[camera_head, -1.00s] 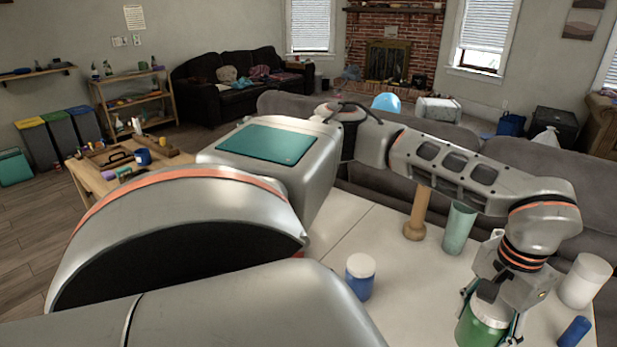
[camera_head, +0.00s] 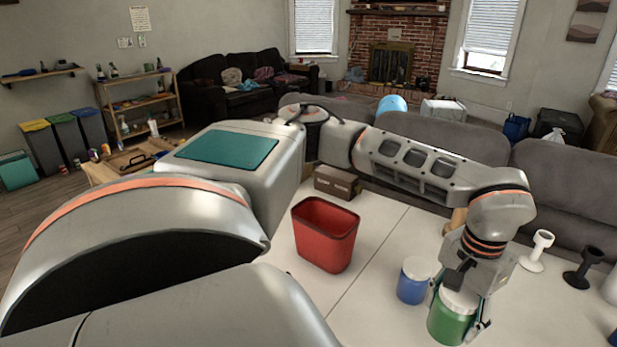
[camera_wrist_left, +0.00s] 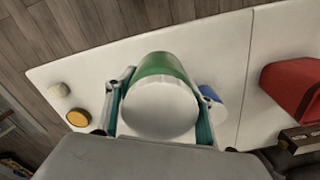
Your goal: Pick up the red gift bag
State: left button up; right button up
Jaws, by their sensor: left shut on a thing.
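The red gift bag (camera_head: 318,245), an open-topped, tapered red container, stands upright on the white table (camera_head: 385,228), left of the blue jar. Its edge also shows at the right of the left wrist view (camera_wrist_left: 295,85). My left gripper (camera_head: 460,310) is shut on a green jar (camera_head: 447,327) with a white lid, to the right of and nearer than the bag, apart from it. In the left wrist view the fingers (camera_wrist_left: 158,108) sit on both sides of this jar (camera_wrist_left: 165,63). I cannot tell whether it touches the table. My right gripper is not in view.
A blue jar (camera_head: 412,284) with a white lid stands close beside the green jar. A brown box (camera_head: 337,182) is behind the bag. White (camera_head: 537,252) and black (camera_head: 583,268) holders stand at the right. Bare table lies between bag and blue jar.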

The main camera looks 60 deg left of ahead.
aim_at(325, 233)
jog(key=u, duration=1.85)
jog(key=i+j+z, duration=0.2)
jog(key=j+z, duration=0.15)
jog(key=j, duration=0.2)
jog(key=i+j+z, duration=0.15)
jog(key=j+z, duration=0.15)
jog(key=j, duration=0.3)
jog(key=j+z, duration=0.35)
jog(key=j, duration=0.25)
jog(key=j+z, duration=0.35)
jog(key=k+j+z, duration=0.15)
jog(key=j+z, duration=0.2)
jog(key=j, duration=0.15)
jog(key=k+j+z, duration=0.1)
jog(key=j+z, duration=0.25)
